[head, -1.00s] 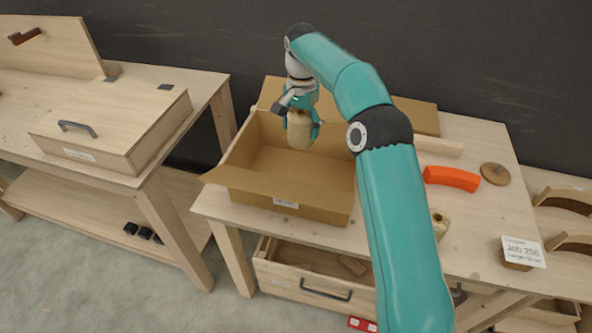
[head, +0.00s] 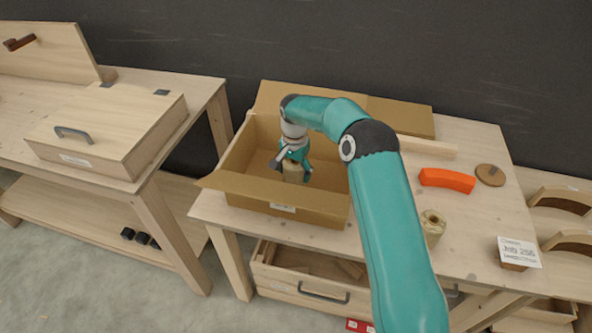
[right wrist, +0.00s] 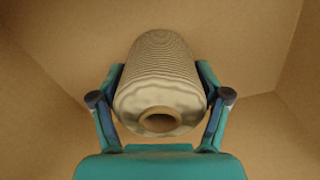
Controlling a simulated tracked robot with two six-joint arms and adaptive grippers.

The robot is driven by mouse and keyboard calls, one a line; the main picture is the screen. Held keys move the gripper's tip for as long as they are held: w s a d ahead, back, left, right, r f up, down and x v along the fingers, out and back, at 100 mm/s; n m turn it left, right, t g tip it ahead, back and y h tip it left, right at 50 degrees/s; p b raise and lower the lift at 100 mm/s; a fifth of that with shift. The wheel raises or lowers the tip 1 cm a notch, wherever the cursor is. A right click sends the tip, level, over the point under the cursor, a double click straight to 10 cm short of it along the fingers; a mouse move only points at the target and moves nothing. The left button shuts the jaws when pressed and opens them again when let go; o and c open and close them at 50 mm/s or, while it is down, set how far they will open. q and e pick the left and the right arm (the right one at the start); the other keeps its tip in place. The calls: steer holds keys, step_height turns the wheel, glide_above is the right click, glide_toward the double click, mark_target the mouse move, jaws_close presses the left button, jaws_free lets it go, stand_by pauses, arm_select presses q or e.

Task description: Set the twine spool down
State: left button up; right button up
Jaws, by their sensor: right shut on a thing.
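The twine spool (head: 292,172) is a pale beige ribbed roll, held upright inside the open cardboard box (head: 312,207). My right gripper (head: 293,168) is shut on it, low between the box walls. In the right wrist view the spool (right wrist: 160,80) sits between both fingers of the gripper (right wrist: 160,95), its hollow end facing the camera. Cardboard (right wrist: 55,45) surrounds it there. I cannot tell whether the spool's lower end touches the box floor. My left gripper is not in view.
A second spool-like roll (head: 433,222) stands on the table (head: 470,215) right of the box, beside my arm. An orange curved piece (head: 447,180), a round wooden disc (head: 490,174) and a job card (head: 519,252) are farther right. A lidded wooden case (head: 105,125) is on the left bench.

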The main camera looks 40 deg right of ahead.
steer(key=o, duration=1.2)
steer(key=shift+f, duration=0.2)
steer(key=shift+o, duration=0.2)
steer(key=shift+r, duration=0.15)
steer(key=shift+r, duration=0.55)
step_height(320, 180, up, 11)
steer(key=shift+b, duration=0.45)
steer(key=shift+f, duration=0.1)
